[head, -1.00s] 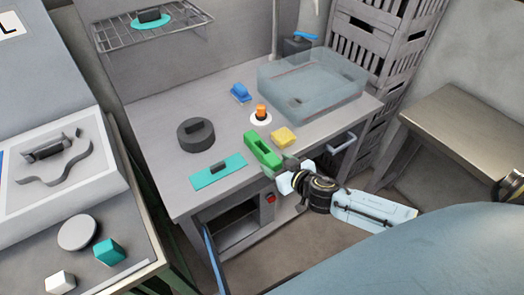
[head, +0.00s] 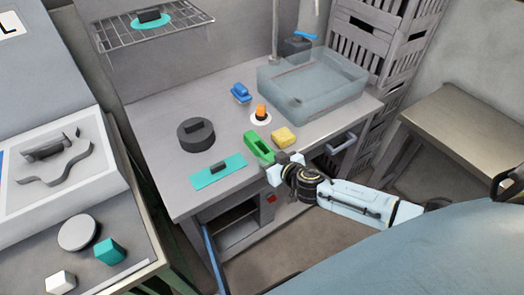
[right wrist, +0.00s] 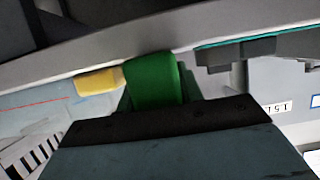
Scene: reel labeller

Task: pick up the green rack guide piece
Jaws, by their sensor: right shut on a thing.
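The green rack guide piece (head: 257,146) is near the front edge of the grey table, between the teal plate and the yellow block. My right gripper (head: 270,163) is at the piece's near end, at the table's front edge, and is shut on it. The right wrist view shows the green piece (right wrist: 153,80) directly ahead, behind the dark edge of my gripper. The fingertips are mostly hidden there. I cannot tell whether the piece is lifted off the table. My left gripper is not in view.
A yellow block (head: 285,137) is close to the right of the green piece. A teal plate (head: 207,179) with a dark grip lies left. A black round weight (head: 196,134), an orange-topped piece (head: 261,113), a blue piece (head: 241,93) and a clear bin (head: 310,93) stand behind.

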